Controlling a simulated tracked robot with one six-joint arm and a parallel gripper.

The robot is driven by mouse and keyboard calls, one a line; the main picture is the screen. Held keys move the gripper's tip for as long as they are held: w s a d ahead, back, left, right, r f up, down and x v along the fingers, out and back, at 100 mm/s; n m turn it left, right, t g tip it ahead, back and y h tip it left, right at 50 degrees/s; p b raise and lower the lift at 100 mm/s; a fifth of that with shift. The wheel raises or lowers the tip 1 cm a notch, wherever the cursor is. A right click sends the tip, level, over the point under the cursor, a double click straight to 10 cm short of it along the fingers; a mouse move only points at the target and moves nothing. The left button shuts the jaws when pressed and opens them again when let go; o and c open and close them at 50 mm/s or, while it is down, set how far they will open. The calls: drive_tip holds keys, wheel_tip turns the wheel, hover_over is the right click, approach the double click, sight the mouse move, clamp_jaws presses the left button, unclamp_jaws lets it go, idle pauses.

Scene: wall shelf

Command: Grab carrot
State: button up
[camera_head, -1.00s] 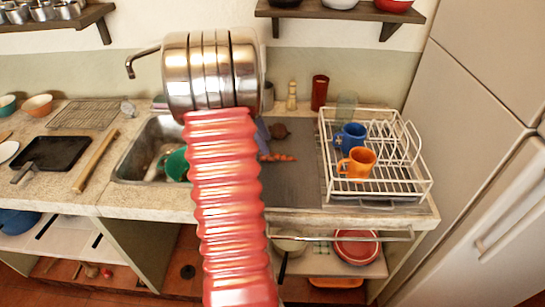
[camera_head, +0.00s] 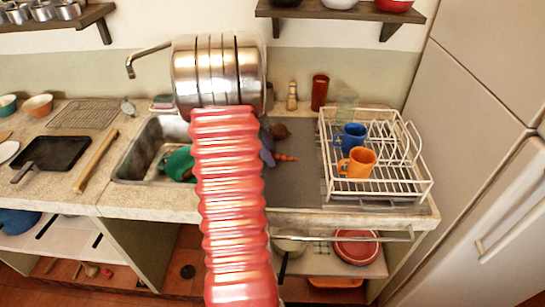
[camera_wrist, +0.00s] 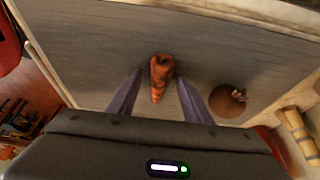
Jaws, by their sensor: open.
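The orange carrot (camera_wrist: 160,76) lies on the grey mat in the wrist view, just beyond and between the fingertips of my gripper (camera_wrist: 156,88). Its narrow end points back toward my gripper. The gripper is open, with one finger on each side of the carrot's line and nothing held. In the head view, a small part of the carrot (camera_head: 286,158) shows to the right of my arm. My arm hides the rest, and only a bit of the gripper (camera_head: 266,150) shows there.
A brown round vegetable (camera_wrist: 228,101) lies right of the gripper. A white dish rack (camera_head: 428,180) with a blue mug (camera_head: 350,136) and an orange mug (camera_head: 357,163) stands to the right. The sink (camera_head: 131,165), holding a green item (camera_head: 178,165), is left.

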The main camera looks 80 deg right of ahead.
drive_tip(key=shift+c, duration=0.6)
drive_tip(key=c, duration=1)
wheel_tip(320, 180, up, 10)
idle(0.4)
